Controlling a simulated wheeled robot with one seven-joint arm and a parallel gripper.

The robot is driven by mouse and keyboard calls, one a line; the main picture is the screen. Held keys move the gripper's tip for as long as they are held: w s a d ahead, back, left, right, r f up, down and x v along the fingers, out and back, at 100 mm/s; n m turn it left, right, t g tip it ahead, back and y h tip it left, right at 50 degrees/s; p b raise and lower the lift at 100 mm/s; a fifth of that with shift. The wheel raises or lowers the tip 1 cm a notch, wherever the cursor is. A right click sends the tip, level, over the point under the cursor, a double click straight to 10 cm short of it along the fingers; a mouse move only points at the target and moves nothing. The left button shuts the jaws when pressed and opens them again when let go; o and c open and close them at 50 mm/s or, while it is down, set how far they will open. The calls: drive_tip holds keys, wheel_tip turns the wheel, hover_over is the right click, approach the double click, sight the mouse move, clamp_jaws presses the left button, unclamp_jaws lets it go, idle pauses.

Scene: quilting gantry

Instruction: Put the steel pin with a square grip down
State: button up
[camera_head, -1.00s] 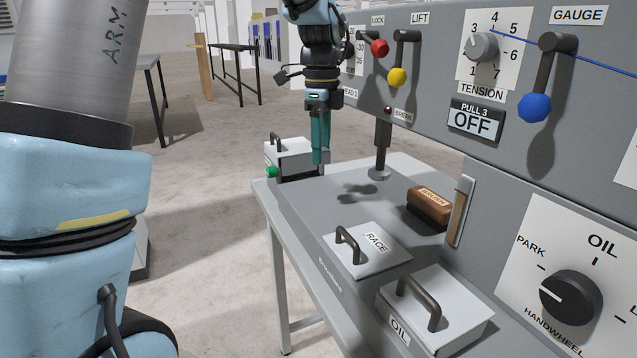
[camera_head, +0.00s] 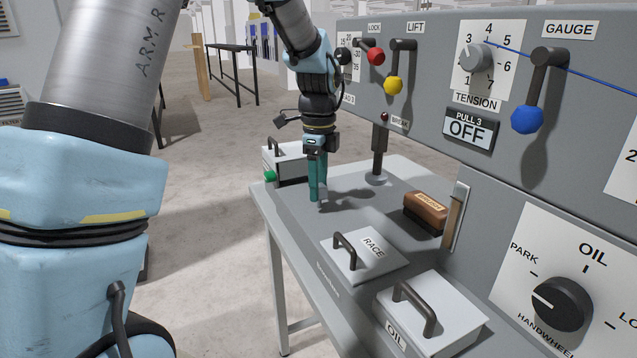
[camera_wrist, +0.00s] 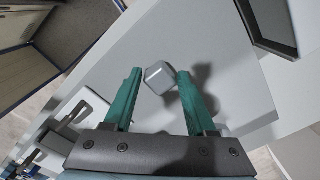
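The steel pin's square grey grip (camera_wrist: 160,77) sits between the two teal fingertips in the wrist view. It also shows as a small grey piece at the fingertips in the head view (camera_head: 322,193). My gripper (camera_head: 316,198) points down over the left part of the grey table (camera_head: 290,205). Its fingers (camera_wrist: 160,82) appear shut on the grip, one on each side. The pin's shank is hidden beneath the grip. A shadow falls on the table to the right of the gripper, and the pin's exact height above the table is hard to tell.
A brush (camera_head: 426,212), a RACE lid with a handle (camera_head: 365,258) and an OIL box (camera_head: 440,315) stand nearer on the table. A white box with a green knob (camera_head: 285,165) is behind the gripper. A post (camera_head: 379,155) and lever panel (camera_head: 440,110) lie right.

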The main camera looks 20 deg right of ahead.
drive_tip(key=o, duration=0.3)
drive_tip(key=shift+o, duration=0.2)
wheel_tip(320, 180, up, 12)
drive_tip(key=b, duration=0.2)
drive_tip(key=a+f+n, duration=0.4)
drive_tip(key=a+n, duration=0.2)
drive_tip(key=a, duration=0.2)
drive_tip(key=a+f+n, duration=0.4)
drive_tip(key=a+n, duration=0.2)
drive_tip(key=a, duration=0.2)
drive_tip(key=s+a+f+n, duration=0.4)
drive_tip(key=a+n, duration=0.2)
drive_tip(key=a, duration=0.1)
drive_tip(key=s+a+f+n+t, duration=0.1)
drive_tip(key=s+a+f+n, duration=0.2)
drive_tip(key=a+n, duration=0.3)
drive_tip(key=shift+s+a+f+n+t, duration=0.3)
drive_tip(key=shift+s+a+f+n, duration=0.1)
drive_tip(key=shift+n, duration=0.1)
drive_tip(key=shift+w, duration=0.1)
